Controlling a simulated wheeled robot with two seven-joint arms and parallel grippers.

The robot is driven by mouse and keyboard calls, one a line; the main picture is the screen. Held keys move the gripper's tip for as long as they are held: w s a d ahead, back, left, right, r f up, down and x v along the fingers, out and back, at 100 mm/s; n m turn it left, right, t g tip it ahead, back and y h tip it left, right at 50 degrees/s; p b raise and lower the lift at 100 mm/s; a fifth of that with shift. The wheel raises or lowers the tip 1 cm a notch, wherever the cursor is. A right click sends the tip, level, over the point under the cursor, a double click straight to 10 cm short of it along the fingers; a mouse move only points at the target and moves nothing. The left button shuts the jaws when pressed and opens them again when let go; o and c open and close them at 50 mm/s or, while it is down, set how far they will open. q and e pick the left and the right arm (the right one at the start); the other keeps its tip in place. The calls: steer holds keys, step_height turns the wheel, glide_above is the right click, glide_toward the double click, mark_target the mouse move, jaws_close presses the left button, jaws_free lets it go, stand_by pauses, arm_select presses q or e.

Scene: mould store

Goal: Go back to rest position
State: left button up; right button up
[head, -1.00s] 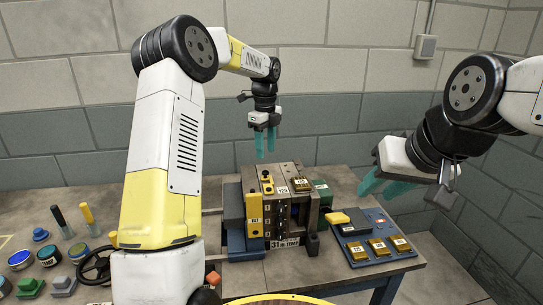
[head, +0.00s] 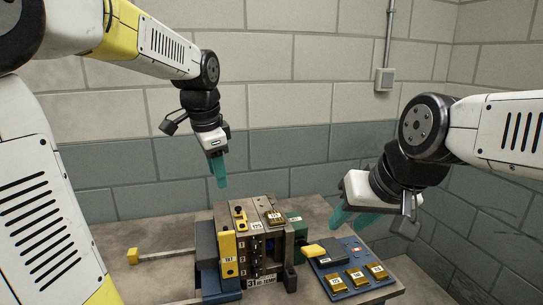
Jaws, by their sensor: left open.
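My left gripper (head: 218,175) hangs in the air behind and to the left of the block-like mould unit (head: 256,262), with teal fingers pointing down. It is open and empty, seen nearly edge-on. My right gripper (head: 350,224) hangs above the back of the blue tray (head: 348,293) on the right. Its teal fingers point down and left, are spread apart and hold nothing. The mould unit stands on the table, marked "31 HI-TEMP", with a yellow tag plate (head: 229,258) on its front. Neither gripper visibly touches anything.
The tray bears several yellow tiles (head: 357,277) and a yellow-and-black block (head: 315,251). A rod with a yellow knob (head: 133,257) reaches left from the unit. The table (head: 165,235) is bare behind it. A brick wall (head: 290,60) with a grey box (head: 384,80) closes the back.

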arm_select(q)
steer(key=s+f+n+t+h, duration=0.1)
steer(key=s+f+n+t, duration=0.1)
steer(key=s+n, duration=0.9)
steer(key=shift+s+a+f+n+t+h, duration=0.25)
steer(key=shift+s+a+n+t, duration=0.2)
steer(key=shift+s, duration=2.4)
